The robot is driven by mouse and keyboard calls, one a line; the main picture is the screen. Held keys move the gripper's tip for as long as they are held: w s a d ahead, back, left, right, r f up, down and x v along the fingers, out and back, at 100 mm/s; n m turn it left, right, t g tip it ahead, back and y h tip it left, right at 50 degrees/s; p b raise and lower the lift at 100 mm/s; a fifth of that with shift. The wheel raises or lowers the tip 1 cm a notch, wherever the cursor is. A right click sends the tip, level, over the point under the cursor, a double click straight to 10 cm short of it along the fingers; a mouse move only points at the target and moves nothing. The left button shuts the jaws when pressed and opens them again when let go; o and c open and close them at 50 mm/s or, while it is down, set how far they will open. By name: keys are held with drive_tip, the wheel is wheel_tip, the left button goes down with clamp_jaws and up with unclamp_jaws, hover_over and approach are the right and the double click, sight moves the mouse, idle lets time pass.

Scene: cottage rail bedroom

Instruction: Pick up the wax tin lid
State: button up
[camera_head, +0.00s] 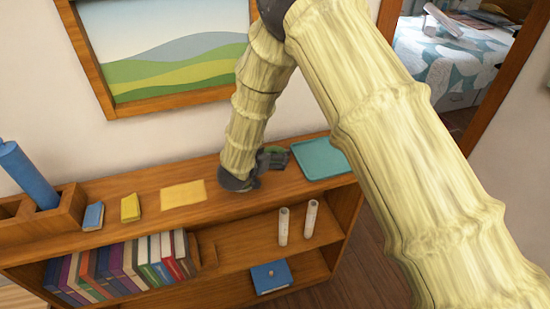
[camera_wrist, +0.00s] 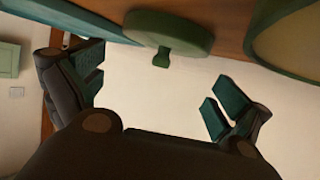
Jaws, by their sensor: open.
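A green round lid with a small knob (camera_wrist: 172,28), apparently the wax tin lid, shows at the top middle of the wrist view, by the wooden shelf top. My gripper (camera_wrist: 153,88) is open, its dark teal-padded fingers spread to either side below the lid in that view, with nothing between them. In the head view my gripper (camera_head: 270,163) is low over the shelf top, just left of a teal tray (camera_head: 318,158). The lid is mostly hidden there by my gripper and arm.
A green-rimmed round thing (camera_wrist: 302,38), partly cut off, is right of the lid in the wrist view. The bookcase top (camera_head: 150,210) also bears a yellow sheet (camera_head: 183,194), a yellow block (camera_head: 130,208) and a blue block (camera_head: 93,216). A framed picture (camera_head: 165,45) hangs behind.

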sight(274, 151)
drive_tip(key=x, duration=0.2)
drive_tip(key=b+x, duration=0.1)
drive_tip(key=shift+w+d+f, duration=0.15)
drive_tip(key=shift+w+f, duration=0.05)
drive_tip(key=shift+f, duration=0.2)
drive_tip(key=shift+r, duration=0.1)
drive_tip(key=shift+s, duration=0.1)
drive_tip(key=c, duration=0.7)
